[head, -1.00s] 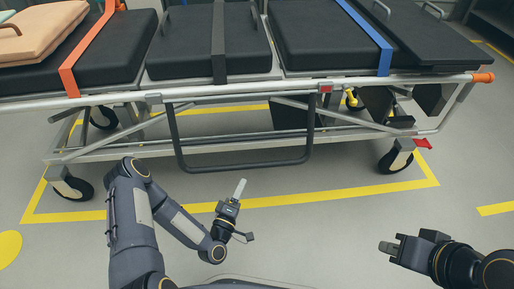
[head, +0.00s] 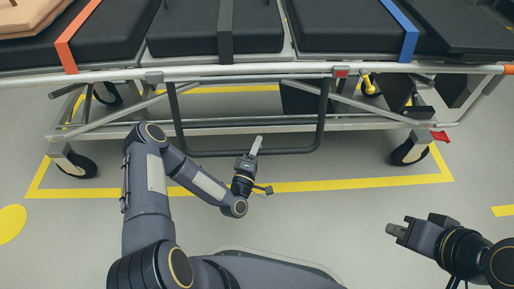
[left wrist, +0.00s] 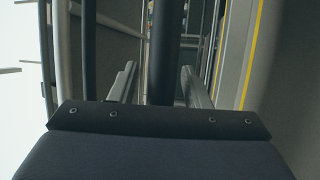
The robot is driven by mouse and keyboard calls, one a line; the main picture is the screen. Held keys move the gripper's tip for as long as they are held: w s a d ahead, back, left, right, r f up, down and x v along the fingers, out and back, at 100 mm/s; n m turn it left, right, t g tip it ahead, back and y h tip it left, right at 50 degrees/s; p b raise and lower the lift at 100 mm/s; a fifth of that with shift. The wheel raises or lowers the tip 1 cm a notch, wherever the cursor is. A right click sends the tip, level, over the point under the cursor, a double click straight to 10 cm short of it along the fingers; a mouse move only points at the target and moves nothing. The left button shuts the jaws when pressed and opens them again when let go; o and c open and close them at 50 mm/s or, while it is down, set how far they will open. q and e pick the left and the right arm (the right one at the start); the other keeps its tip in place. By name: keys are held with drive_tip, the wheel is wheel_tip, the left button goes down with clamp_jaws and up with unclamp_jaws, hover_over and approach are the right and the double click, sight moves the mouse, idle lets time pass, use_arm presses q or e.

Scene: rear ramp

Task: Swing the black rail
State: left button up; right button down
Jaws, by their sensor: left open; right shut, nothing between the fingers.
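The black rail (head: 290,151) is a U-shaped tube hanging from the side of the stretcher, its two posts upright and its lower bar level. My left gripper (head: 256,145) is open and overlaps the middle of the lower bar in the head view. In the left wrist view a dark bar (left wrist: 165,50), which looks like the rail, runs between the two open fingers (left wrist: 158,80). I cannot tell how deep it sits or whether a finger touches it. My right gripper (head: 394,230) is shut and empty, low at the right, well away from the rail.
The stretcher (head: 215,71) spans the picture with black pads, orange and blue straps, and a silver frame. Casters (head: 75,165) stand at its left and right (head: 410,150). A red pedal (head: 440,137) is at the right. Grey floor with yellow lines lies clear in front.

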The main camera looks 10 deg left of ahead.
use_arm(q)
clamp_jaws()
idle(0.3)
